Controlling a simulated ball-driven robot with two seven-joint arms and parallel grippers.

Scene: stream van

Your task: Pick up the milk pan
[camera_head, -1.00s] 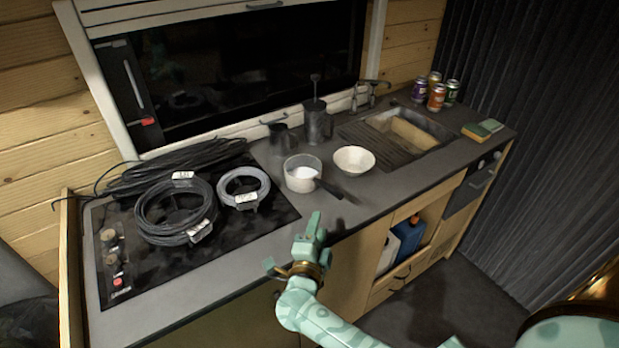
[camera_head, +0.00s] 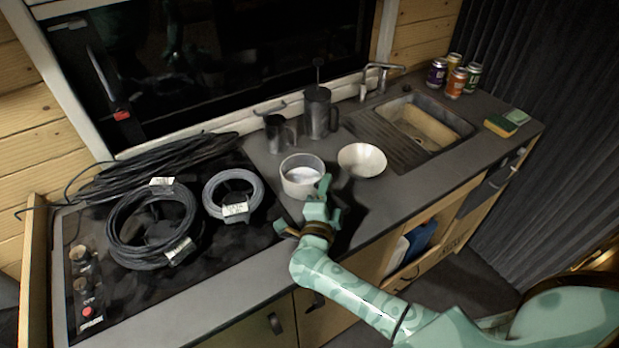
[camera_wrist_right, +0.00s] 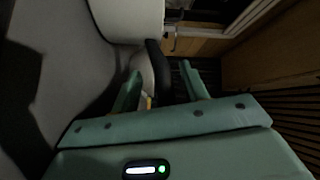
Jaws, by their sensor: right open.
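The milk pan (camera_head: 296,187), a small pale pan with white contents, stands upright on the grey worktop between the hob and the sink. My right gripper (camera_head: 303,208) is open at the pan's near side, and its arm hides the handle in the head view. In the right wrist view the pan's pale body (camera_wrist_right: 125,18) is at the top. Its dark handle (camera_wrist_right: 154,62) reaches down between the open fingers of my right gripper (camera_wrist_right: 160,69). I cannot tell whether the fingers touch it. My left gripper is not in view.
A white bowl (camera_head: 362,160) stands close right of the pan. A dark mug (camera_head: 278,134) and a French press (camera_head: 318,112) stand behind. Coiled cables (camera_head: 130,243) cover the hob at left. The sink (camera_head: 425,124), several cans (camera_head: 457,82) and a sponge (camera_head: 500,126) are at right.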

